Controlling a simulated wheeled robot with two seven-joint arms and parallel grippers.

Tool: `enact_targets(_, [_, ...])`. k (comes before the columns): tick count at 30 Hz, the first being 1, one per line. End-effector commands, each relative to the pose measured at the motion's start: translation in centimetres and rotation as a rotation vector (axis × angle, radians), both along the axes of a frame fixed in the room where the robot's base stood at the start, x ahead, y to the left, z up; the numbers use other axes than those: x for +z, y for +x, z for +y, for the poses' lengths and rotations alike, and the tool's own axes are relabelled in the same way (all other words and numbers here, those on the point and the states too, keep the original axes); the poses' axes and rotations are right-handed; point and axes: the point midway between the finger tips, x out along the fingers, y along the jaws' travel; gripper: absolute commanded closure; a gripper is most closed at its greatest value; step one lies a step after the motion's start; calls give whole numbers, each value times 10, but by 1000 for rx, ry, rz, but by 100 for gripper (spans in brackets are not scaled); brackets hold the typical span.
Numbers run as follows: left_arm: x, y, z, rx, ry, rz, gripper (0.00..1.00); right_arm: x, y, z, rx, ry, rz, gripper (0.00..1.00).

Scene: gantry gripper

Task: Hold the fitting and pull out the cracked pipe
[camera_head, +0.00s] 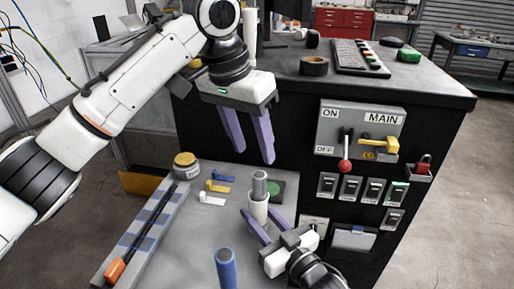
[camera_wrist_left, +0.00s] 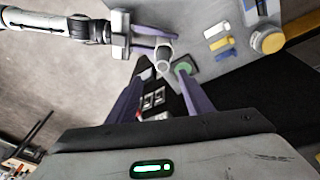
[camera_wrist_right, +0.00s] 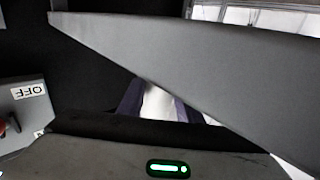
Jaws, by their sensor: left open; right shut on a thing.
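The white fitting (camera_head: 258,210) stands upright on the lower grey bench, with a grey pipe (camera_head: 260,185) sticking up from its top. No crack is clear at this size. My right gripper (camera_head: 258,226) is shut on the fitting from the front right. The fitting also shows between purple fingers in the right wrist view (camera_wrist_right: 158,103) and in the left wrist view (camera_wrist_left: 163,62). My left gripper (camera_head: 253,154) is open and empty, its fingers pointing down, above the grey pipe and apart from it.
A blue pipe (camera_head: 226,268) stands at the front. Yellow, blue and white small parts (camera_head: 215,187), a jar (camera_head: 187,165) and a long rail (camera_head: 147,235) lie left. A green pad (camera_head: 277,189) is behind the fitting. A switch panel (camera_head: 360,135) with levers is right.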

Motion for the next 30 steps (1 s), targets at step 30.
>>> enact_targets(30, [-101,17,-14,253,130,74,54,-1,0,0,0,-1,1,90])
